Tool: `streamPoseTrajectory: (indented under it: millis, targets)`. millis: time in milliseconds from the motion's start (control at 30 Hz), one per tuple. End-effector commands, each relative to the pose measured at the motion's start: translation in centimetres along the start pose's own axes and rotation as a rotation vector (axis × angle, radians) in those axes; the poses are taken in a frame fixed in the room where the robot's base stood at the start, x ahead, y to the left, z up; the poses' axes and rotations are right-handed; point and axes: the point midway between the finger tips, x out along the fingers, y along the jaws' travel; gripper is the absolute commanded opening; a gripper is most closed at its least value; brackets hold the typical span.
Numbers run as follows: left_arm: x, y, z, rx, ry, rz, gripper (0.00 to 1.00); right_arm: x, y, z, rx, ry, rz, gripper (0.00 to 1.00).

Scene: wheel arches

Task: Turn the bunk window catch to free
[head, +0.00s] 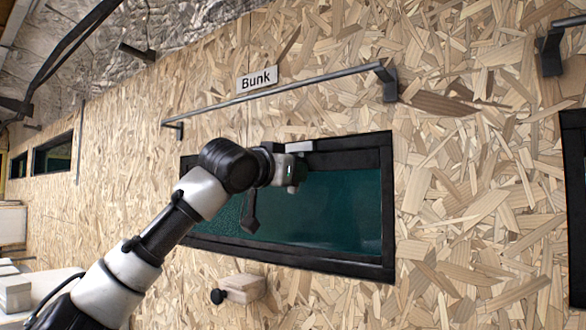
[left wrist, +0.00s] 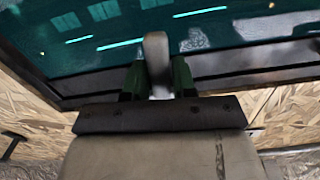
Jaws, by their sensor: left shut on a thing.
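The bunk window (head: 340,210) has a black frame and dark green glass, below a white "Bunk" label (head: 257,79). My left gripper (head: 293,178) is at the upper part of this window, close to the top of the frame. In the left wrist view, its two green fingers (left wrist: 157,78) close on both sides of a pale grey lever, the window catch (left wrist: 156,48), which stands out in front of the glass. In the head view, the gripper hides most of the catch; a light grey piece (head: 300,146) shows at the top frame. My right gripper is in neither view.
A grey rail (head: 280,88) runs along the chipboard wall above the window. A wooden block with a black knob (head: 242,288) sits below it. Another dark window edge (head: 573,200) is at the far right.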

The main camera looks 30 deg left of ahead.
Motion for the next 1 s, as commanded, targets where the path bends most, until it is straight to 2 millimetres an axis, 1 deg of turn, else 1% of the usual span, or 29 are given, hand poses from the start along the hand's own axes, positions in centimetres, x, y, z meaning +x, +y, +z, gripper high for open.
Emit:
streamPoseTrajectory:
  millis: [33, 500, 700, 1000]
  targets:
    - [0.0, -0.1, -0.3, 0.029, -0.001, 0.0, 0.03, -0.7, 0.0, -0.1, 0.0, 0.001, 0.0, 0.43]
    - [0.0, -0.9, -0.6, 0.456, -0.001, 0.0, 0.03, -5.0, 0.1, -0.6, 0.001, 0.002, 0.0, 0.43]
    - [0.0, -1.1, -0.7, 0.645, 0.001, 0.0, 0.03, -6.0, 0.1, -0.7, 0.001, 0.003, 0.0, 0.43]
    - [0.0, -1.4, -0.8, 0.93, 0.001, -0.001, 0.03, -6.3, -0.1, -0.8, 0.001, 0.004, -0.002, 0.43]
